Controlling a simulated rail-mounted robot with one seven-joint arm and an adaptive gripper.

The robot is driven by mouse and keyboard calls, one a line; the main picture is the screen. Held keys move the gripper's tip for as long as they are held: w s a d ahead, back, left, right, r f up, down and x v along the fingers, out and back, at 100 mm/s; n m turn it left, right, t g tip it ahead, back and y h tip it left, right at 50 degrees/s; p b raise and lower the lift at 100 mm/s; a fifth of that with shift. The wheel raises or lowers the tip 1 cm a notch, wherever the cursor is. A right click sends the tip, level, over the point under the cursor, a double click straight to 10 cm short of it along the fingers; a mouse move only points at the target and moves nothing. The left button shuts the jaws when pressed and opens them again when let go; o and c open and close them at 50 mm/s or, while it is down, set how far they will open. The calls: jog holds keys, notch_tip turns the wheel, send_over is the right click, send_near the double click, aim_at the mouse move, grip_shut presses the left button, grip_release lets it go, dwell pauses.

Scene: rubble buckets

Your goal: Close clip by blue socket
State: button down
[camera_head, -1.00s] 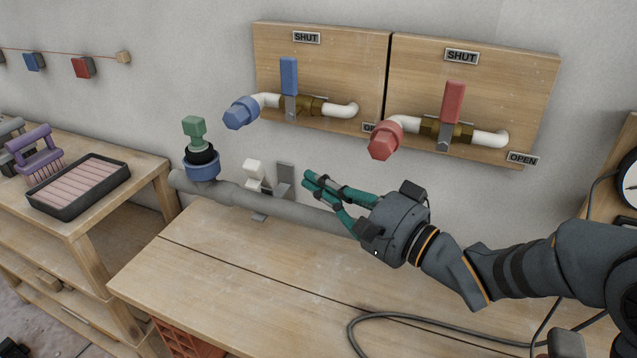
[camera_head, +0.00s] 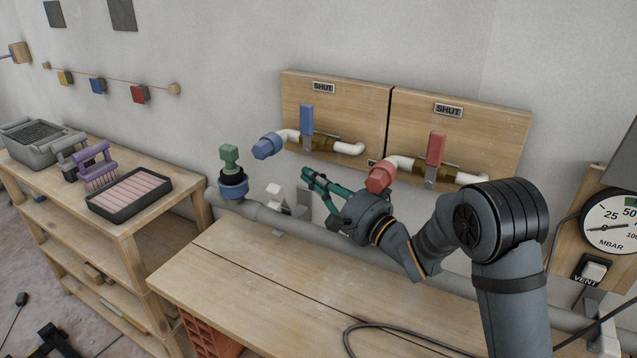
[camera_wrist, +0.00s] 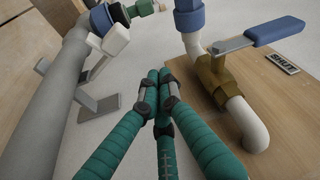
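The blue socket (camera_head: 233,190) sits at the left end of the grey pipe, with a black ring and a green plug (camera_head: 229,157) standing in it. It also shows at the top of the wrist view (camera_wrist: 101,18). Just right of it on the pipe is the clip, with a white block (camera_head: 274,190) and a grey upright plate (camera_head: 303,198). In the wrist view the white block (camera_wrist: 115,39) is left of and beyond my fingertips. My gripper (camera_head: 308,177) has its teal fingers together and empty, above and apart from the clip. The fingertips (camera_wrist: 159,76) meet in the wrist view.
The blue-handled valve (camera_head: 306,122) and red-handled valve (camera_head: 435,150) hang on wooden boards close above my gripper. The workbench top (camera_head: 240,270) is mostly clear, with a cable at its front right. A shelf on the left holds a tray (camera_head: 130,212) and brushes. A gauge (camera_head: 610,222) is at right.

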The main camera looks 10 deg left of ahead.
aim_at(278, 203)
jog(key=a, duration=0.4)
jog(key=shift+s+a+f+p, duration=0.1)
jog(key=shift+s+f+p, duration=0.2)
jog(key=shift+p, duration=0.05)
jog(key=shift+s+a+f, duration=0.1)
jog(key=shift+s+f, duration=0.15)
jog(key=shift+s, duration=0.15)
